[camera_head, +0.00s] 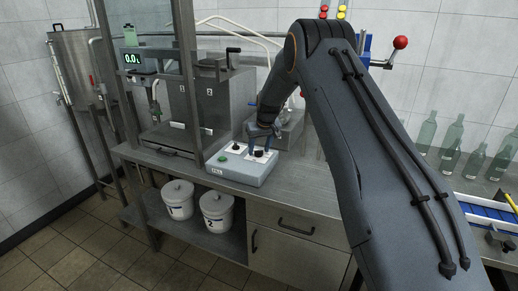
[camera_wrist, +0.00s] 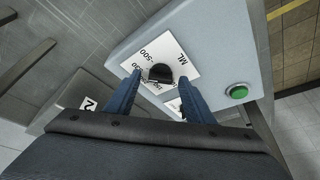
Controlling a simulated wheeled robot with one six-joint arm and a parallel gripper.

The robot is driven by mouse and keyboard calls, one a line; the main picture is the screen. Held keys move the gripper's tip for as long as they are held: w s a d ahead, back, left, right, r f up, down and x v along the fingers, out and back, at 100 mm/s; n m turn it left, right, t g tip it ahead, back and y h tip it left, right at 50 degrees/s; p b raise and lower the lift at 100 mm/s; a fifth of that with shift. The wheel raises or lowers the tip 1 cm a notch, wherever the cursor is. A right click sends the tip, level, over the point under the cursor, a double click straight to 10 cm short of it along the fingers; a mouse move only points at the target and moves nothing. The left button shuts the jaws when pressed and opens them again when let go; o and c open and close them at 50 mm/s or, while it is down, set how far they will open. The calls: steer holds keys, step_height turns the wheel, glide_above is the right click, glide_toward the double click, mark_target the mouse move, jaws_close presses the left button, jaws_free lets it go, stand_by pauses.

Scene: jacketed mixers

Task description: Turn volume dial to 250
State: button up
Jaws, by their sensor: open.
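The volume dial is a black knob (camera_wrist: 160,73) on a white plate marked "ML" and "500" in the wrist view; its pointer setting cannot be read. It also shows in the head view as the right knob (camera_head: 259,154) on a light grey control box (camera_head: 240,175). My gripper (camera_wrist: 158,80) is open, with its two blue fingers on either side of the knob. Whether they touch it cannot be told. In the head view my gripper (camera_head: 262,146) is right over the dial. A second knob (camera_head: 236,147) sits to its left, partly hidden by the fingers in the wrist view.
A green button (camera_wrist: 238,91) is on the same box. A steel machine with a hose and a display (camera_head: 132,58) reading 0.0L stands left of the box. Glass bottles (camera_head: 452,135) stand at the right. White buckets (camera_head: 178,199) sit on the lower shelf. The bench front is clear.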

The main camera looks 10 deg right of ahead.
steer(key=c, duration=1)
steer(key=shift+c, duration=0.2)
steer(key=shift+b, duration=0.4)
steer(key=n+y+b, duration=0.1)
steer(key=n+b, duration=0.1)
steer(key=b, duration=0.1)
steer(key=n+b, duration=0.2)
steer(key=b, duration=0.1)
steer(key=shift+w+d+f+n+y, duration=0.2)
steer(key=shift+n+y, duration=0.1)
steer(key=shift+y, duration=0.1)
steer(key=n+b, duration=0.1)
steer(key=n+g+b, duration=0.1)
steer(key=b, duration=0.1)
steer(key=n+y+b, duration=0.1)
steer(key=n, duration=0.1)
steer(key=shift+r+g+b, duration=0.25)
steer(key=shift+g+b, duration=0.05)
steer(key=shift+b, duration=0.1)
steer(key=shift+d, duration=0.1)
steer(key=o, duration=1)
steer(key=shift+o, duration=0.2)
